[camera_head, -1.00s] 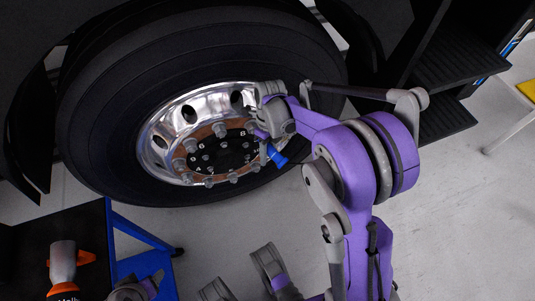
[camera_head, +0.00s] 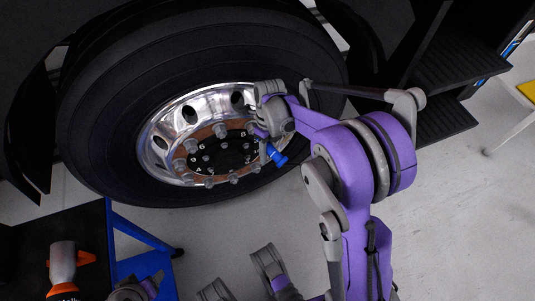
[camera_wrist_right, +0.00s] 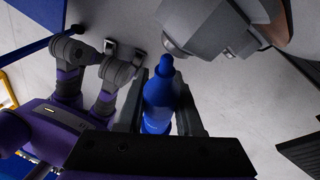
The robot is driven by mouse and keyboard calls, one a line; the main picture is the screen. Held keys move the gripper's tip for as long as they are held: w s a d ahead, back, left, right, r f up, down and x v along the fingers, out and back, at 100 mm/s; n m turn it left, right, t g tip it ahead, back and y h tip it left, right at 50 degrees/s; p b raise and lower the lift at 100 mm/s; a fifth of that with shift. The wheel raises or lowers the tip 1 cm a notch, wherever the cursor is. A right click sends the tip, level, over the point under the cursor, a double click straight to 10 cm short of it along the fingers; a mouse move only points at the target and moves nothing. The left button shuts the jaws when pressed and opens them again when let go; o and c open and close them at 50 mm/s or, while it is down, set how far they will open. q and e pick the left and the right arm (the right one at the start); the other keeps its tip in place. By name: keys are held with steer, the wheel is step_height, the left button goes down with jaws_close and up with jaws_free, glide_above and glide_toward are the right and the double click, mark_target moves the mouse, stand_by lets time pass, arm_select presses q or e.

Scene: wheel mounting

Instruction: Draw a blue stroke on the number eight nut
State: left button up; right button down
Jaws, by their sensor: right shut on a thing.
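The truck wheel's hub (camera_head: 232,152) carries a ring of grey nuts with small white number labels. An 8-like label shows at the hub's upper right, close to my right gripper (camera_head: 262,131). That gripper is shut on a blue marker (camera_head: 277,154), whose blue end sticks out toward the lower right. In the right wrist view the blue marker (camera_wrist_right: 160,98) stands between the fingers, its tip close to a large grey nut (camera_wrist_right: 212,28); contact cannot be told. No blue stroke is visible. My left gripper (camera_head: 138,290) is partly cut off at the bottom edge, its opening unclear.
The black tire (camera_head: 110,120) surrounds the polished rim (camera_head: 160,150). A blue-framed cart (camera_head: 140,232) at lower left bears an orange and grey bottle-like tool (camera_head: 63,265). Black steps (camera_head: 445,65) stand at upper right.

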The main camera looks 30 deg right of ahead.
steer(key=shift+w, duration=0.25)
steer(key=shift+s+d, duration=0.1)
steer(key=shift+d, duration=0.2)
stand_by(0.5)
steer(key=shift+a, duration=0.5)
stand_by(1.3)
steer(key=shift+d, duration=0.5)
stand_by(1.2)
steer(key=shift+a, duration=0.3)
stand_by(0.7)
steer(key=s, duration=0.2)
steer(key=s+a, duration=0.1)
steer(key=s, duration=0.2)
steer(key=shift+s+a, duration=0.2)
steer(key=shift+s, duration=0.1)
steer(key=shift+s, duration=0.1)
stand_by(0.7)
